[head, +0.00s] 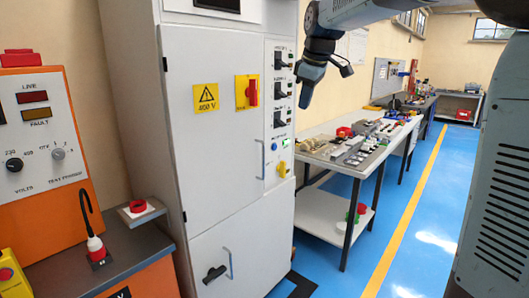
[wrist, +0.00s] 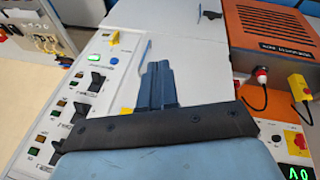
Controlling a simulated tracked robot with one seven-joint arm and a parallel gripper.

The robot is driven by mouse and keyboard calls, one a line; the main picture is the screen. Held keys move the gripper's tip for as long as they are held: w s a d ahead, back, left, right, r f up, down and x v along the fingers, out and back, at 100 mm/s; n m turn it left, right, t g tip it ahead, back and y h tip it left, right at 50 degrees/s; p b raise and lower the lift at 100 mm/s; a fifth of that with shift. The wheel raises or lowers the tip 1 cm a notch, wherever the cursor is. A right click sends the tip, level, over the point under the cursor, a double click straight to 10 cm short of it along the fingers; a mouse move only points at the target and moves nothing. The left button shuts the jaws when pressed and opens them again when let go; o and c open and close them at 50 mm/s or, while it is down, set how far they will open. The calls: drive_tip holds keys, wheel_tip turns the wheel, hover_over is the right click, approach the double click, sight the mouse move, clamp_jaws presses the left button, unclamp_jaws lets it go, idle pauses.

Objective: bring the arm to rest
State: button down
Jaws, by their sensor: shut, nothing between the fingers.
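My arm reaches in from the top right of the head view, and my gripper (head: 307,97) hangs in front of the right side of a tall grey cabinet (head: 207,140), pointing down. In the wrist view my gripper (wrist: 158,68) has its two dark fingers together, with nothing between them. Below the fingers in that view is the cabinet's pale front, with a column of black switches (wrist: 82,107) to the left. I see no contact between the fingers and the cabinet.
An orange test unit (head: 40,140) with a plugged red connector (head: 95,245) stands at left.

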drive_tip(key=s+d+f+m, duration=0.4)
drive_tip(key=s, duration=0.6)
drive_tip(key=s+d+f+m+t+h, duration=0.1)
drive_tip(key=s+d+f+m, duration=0.3)
drive_tip(key=s, duration=0.7)
drive_tip(key=s+d+f+m, duration=0.4)
drive_tip(key=s+f, duration=0.1)
drive_tip(key=s, duration=0.6)
drive_tip(key=shift+f+m+h, duration=0.3)
drive_tip(key=shift+f, duration=0.1)
drive_tip(key=shift+w+a, duration=0.1)
